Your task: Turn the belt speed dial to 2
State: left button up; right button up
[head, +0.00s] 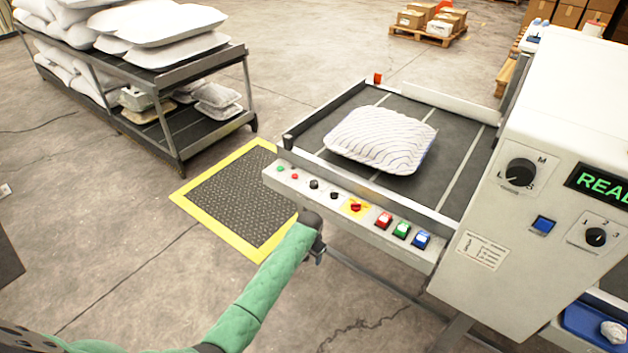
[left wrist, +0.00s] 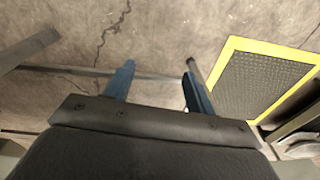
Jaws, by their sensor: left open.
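The small black dial (head: 596,236) marked 1, 2, 3 is on the sloping face of the white machine (head: 540,110) at the right of the head view. Its pointer is too small to read surely. A larger black dial (head: 519,172) with letters around it is up and to its left. My left gripper (head: 318,256) is in front of the conveyor's button panel, well left of both dials and touching neither. In the left wrist view its two blue fingers (left wrist: 158,78) are apart with nothing between them. My right gripper is in neither view.
A striped pillow (head: 381,139) lies on the dark belt (head: 450,130). The front panel (head: 345,203) carries several buttons and a red-on-yellow switch. A blue button (head: 543,225) and a lit green display (head: 603,187) are near the dials. A yellow-edged mat (head: 190,196) lies on the floor.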

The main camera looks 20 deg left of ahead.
pick_arm(q)
jog(key=w+a+r+m, duration=0.1)
jog(key=w+a+r, duration=0.1)
jog(key=w+r, duration=1.4)
notch_tip(320, 180, up, 7)
send_over(314, 182)
jog(key=shift+s+d+f+g, duration=0.2)
jog(key=shift+s+d+g, duration=0.1)
jog(key=shift+s+d, duration=0.05)
jog(key=shift+w+r, duration=0.15)
jog(key=shift+a+f+p, duration=0.1)
jog(key=shift+f+p, duration=0.35)
jog(key=shift+f, duration=0.7)
jog(key=shift+w+a+f+p, duration=0.15)
jog(key=shift+f+p, duration=0.55)
jog(key=shift+f, duration=2)
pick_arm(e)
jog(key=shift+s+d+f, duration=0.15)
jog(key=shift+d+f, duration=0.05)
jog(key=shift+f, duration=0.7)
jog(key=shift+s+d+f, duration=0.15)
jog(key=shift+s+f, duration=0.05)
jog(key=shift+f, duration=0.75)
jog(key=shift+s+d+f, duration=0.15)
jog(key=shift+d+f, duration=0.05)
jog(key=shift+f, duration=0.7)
pick_arm(q)
jog(key=c, duration=1)
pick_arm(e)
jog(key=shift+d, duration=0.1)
